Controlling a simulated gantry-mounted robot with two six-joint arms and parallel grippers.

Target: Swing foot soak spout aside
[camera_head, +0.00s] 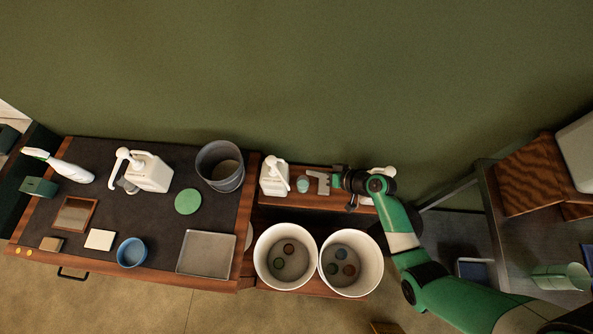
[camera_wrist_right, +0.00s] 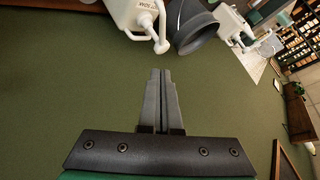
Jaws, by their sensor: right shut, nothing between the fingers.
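The foot soak bottle (camera_head: 273,181) is a white pump jug on the wooden shelf behind the two white buckets. In the right wrist view the bottle (camera_wrist_right: 128,14) shows part of its label at the top. Its white pump spout (camera_wrist_right: 159,32) points toward the camera side, above the fingertips in the picture. My right gripper (camera_head: 311,178) is shut and empty, to the right of the bottle and apart from it. Its closed fingers show in the right wrist view (camera_wrist_right: 160,85). My left gripper is not in view.
Left white bucket (camera_head: 257,262) and right white bucket (camera_head: 379,268) stand in front of the shelf with colored discs inside. A small pale green object (camera_head: 303,184) sits between bottle and gripper. Another white pump (camera_head: 388,199) is partly hidden by my right arm. A grey bucket (camera_head: 220,178) stands left.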

